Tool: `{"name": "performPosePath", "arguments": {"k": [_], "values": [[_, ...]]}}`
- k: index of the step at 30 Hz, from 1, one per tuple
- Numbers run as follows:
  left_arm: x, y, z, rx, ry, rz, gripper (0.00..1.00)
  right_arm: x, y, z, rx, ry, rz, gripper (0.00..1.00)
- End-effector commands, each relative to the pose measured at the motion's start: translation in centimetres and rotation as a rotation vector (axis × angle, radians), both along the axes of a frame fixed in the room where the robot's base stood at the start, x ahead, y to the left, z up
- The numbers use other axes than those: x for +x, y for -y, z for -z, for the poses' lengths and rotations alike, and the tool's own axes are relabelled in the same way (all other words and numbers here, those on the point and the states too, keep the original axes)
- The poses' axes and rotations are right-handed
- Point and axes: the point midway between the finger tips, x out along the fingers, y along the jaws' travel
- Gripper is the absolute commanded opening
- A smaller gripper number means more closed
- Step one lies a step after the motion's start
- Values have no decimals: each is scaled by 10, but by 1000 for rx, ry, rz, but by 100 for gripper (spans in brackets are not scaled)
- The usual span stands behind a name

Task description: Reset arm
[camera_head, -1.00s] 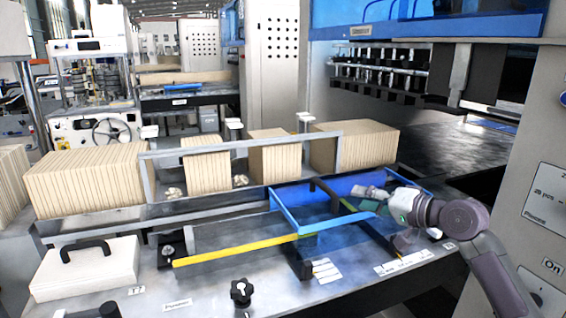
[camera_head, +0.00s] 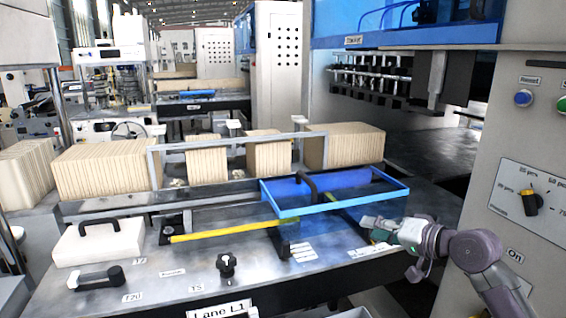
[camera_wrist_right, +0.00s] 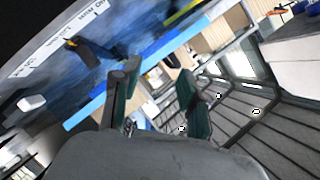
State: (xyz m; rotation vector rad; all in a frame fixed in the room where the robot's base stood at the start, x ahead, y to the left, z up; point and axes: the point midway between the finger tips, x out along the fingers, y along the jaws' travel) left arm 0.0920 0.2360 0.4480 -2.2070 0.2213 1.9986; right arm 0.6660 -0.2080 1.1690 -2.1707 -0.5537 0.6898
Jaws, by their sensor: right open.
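My right gripper (camera_head: 368,224) is at the front right of the machine table, just in front of the blue frame guard (camera_head: 345,205). In the right wrist view its two greenish fingers (camera_wrist_right: 153,82) stand apart with nothing between them. The blue frame lies over the table with a black arched handle (camera_head: 306,186) on it. In the head view the gripper looks apart from the frame. My left arm and gripper are not in view.
Brown stacks of sheets (camera_head: 345,147) stand behind a grey rail. A yellow bar (camera_head: 220,234), a black knob (camera_head: 227,264) and a white box (camera_head: 98,242) are on the table. A grey control panel (camera_head: 530,165) with a selector knob stands at right.

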Motion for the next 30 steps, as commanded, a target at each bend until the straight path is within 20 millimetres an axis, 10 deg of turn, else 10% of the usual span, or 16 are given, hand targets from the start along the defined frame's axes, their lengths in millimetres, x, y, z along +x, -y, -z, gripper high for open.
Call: {"name": "performPosePath", "arguments": {"k": [13,21,30], "values": [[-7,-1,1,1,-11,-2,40,-75,-40,134,-291,-89,-92,43],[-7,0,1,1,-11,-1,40,-212,-51,253,-640,-225,-186,43],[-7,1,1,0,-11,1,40,-318,-30,292,-865,-373,-226,43]]}}
